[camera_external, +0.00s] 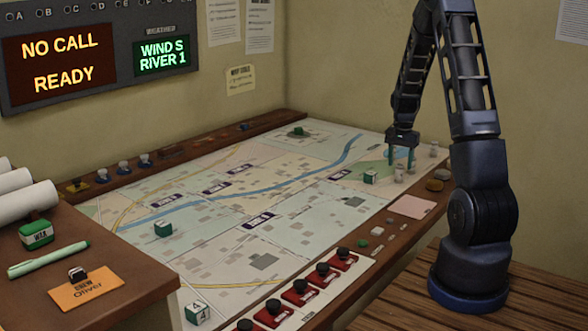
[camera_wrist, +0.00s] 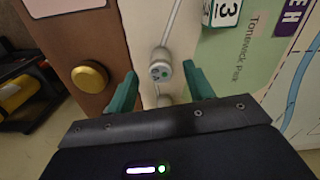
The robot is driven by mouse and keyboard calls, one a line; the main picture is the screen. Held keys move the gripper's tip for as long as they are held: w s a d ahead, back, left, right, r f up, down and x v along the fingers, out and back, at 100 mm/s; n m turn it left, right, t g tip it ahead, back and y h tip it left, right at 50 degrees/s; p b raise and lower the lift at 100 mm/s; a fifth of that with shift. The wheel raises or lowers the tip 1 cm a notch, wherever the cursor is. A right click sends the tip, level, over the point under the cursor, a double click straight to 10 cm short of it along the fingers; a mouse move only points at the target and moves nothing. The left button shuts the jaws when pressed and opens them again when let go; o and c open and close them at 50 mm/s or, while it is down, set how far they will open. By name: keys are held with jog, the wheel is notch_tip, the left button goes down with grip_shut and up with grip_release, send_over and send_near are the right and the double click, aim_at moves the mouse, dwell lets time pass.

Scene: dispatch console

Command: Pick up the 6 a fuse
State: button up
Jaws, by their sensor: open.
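Small pale cylinders that look like fuses stand on the map's right edge in the external view: one (camera_external: 398,174) below my gripper, one (camera_external: 411,168) beside it, and one (camera_external: 434,149) farther back. No rating can be read, so I cannot tell which is the 6 A fuse. My gripper (camera_external: 401,160) is open and points down just above the nearer ones. In the wrist view, one pale cylinder (camera_wrist: 160,66) with a dotted grey top lies ahead, between the lines of the green fingers (camera_wrist: 161,90).
A green-and-white block (camera_external: 370,178), marked 3 in the wrist view (camera_wrist: 224,12), stands close left of the fuses. A round brass knob (camera_wrist: 90,77) is on the wooden edge. Pink paper (camera_external: 412,206) lies nearer. The map's middle is mostly clear.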

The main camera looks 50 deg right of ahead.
aim_at(399, 173)
jog(key=shift+f, duration=2.65)
jog(key=c, duration=1.1)
